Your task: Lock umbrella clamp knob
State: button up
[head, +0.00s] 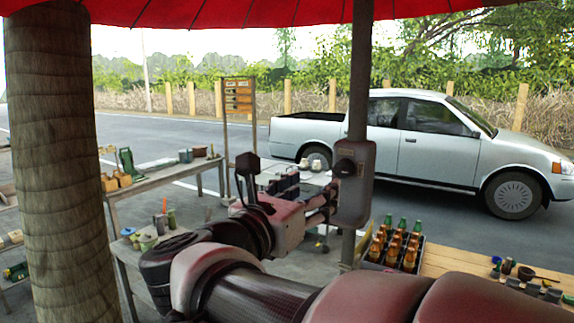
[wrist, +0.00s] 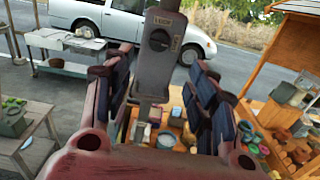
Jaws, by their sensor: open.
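The umbrella clamp (head: 353,205) is a grey-brown box fixed on the dark umbrella pole (head: 362,75). Its round dark knob (head: 345,167) is on the upper part of the box. In the wrist view the clamp (wrist: 151,75) stands upright, with the knob (wrist: 159,40) near its top. A small label that seems to read LOCK is above the knob, and another mark is to its right; the knob's exact setting is hard to tell. My gripper (head: 327,205) is open and empty. In the wrist view my gripper (wrist: 162,66) has a finger on each side of the clamp, below the knob.
A tree trunk (head: 60,160) and workbenches (head: 165,180) are at the left. A silver pickup (head: 430,140) is parked behind. The red canopy (head: 230,12) hangs overhead.

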aim_at(342, 168)
jog(key=p+x, duration=0.2)
jog(key=x, duration=1.2)
jog(key=shift+w+p, duration=0.15)
jog(key=shift+p, duration=0.15)
jog(key=shift+c, duration=0.6)
jog(key=c, duration=0.9)
